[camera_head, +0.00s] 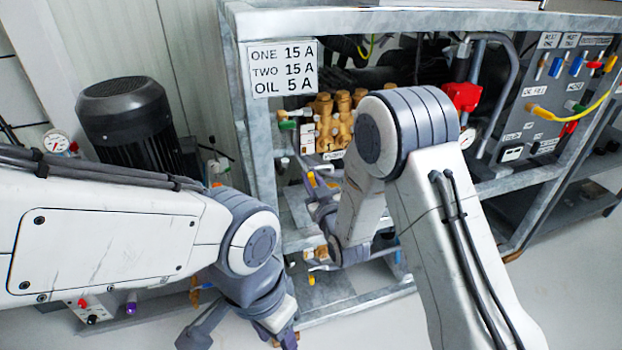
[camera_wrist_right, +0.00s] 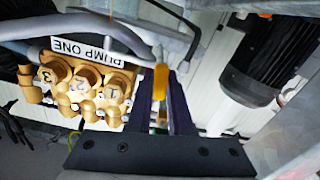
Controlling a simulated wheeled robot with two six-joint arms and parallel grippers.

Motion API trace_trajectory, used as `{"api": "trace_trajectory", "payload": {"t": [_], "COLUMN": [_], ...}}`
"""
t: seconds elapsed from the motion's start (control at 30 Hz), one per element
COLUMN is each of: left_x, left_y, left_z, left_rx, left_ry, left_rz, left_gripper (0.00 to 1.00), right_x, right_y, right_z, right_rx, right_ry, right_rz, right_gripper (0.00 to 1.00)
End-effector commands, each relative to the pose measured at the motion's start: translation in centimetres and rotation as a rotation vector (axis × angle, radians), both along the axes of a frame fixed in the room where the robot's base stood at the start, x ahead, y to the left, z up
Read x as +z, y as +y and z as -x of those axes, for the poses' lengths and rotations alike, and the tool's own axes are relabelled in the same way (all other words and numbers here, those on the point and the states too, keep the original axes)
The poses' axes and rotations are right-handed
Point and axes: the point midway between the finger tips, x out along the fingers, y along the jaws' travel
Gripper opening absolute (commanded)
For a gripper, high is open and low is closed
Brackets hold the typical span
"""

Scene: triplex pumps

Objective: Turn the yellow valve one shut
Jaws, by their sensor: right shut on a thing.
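The yellow valve handle (camera_wrist_right: 161,79) stands between the fingertips of my right gripper (camera_wrist_right: 161,100) in the right wrist view. The gripper is shut on it. In the head view the yellow handle (camera_head: 312,180) shows small below the brass pump, beside my right gripper (camera_head: 313,190), which is partly hidden by my own arm. The PUMP ONE label (camera_wrist_right: 88,48) is upside down in the wrist view, next to the brass pump block (camera_wrist_right: 88,88). My left gripper (camera_head: 240,333) hangs low at the bottom of the head view; its fingers are not clear.
A grey steel frame (camera_head: 258,150) surrounds the pumps. A black motor (camera_head: 125,115) stands at left; it also shows in the wrist view (camera_wrist_right: 262,60). Another yellow handle (camera_head: 311,280) sits lower down. A red part (camera_head: 462,96) and a control panel (camera_head: 560,85) are at right.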

Motion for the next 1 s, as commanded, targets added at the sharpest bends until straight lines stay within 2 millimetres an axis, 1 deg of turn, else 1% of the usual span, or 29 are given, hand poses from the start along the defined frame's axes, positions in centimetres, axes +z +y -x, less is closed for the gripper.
{"api": "trace_trajectory", "payload": {"t": [0.13,0.3,0.57,0.6,0.63,0.67,1.0], "left_x": [-0.68,-0.93,-0.86,-0.86,-0.86,-0.86,-0.81], "left_y": [0.0,0.0,-0.01,-0.01,-0.01,-0.01,0.0], "left_z": [0.0,0.0,0.0,0.0,0.0,0.0,0.0], "left_rx": [0.0,0.0,0.0,0.0,0.0,0.0,0.0], "left_ry": [0.0,0.0,0.0,0.0,0.0,0.0,0.0], "left_rz": [0.0,0.0,0.0,0.0,0.0,0.0,0.0], "left_gripper": [0.5,0.5,0.5,0.5,0.5,0.5,0.5], "right_x": [-0.16,-0.02,0.01,0.01,0.01,0.01,0.01], "right_y": [-0.06,-0.09,-0.1,-0.1,-0.1,-0.1,-0.14], "right_z": [0.0,-0.01,0.0,0.0,0.0,0.0,0.16], "right_rx": [0.0,0.0,0.0,0.0,0.0,0.0,0.0], "right_ry": [0.03,0.058,0.06,0.06,0.06,0.06,0.061], "right_rz": [-0.095,-0.182,-0.185,-0.185,-0.185,-0.185,-0.184], "right_gripper": [0.0,0.0,0.0,0.3,0.42,0.49,0.49]}}
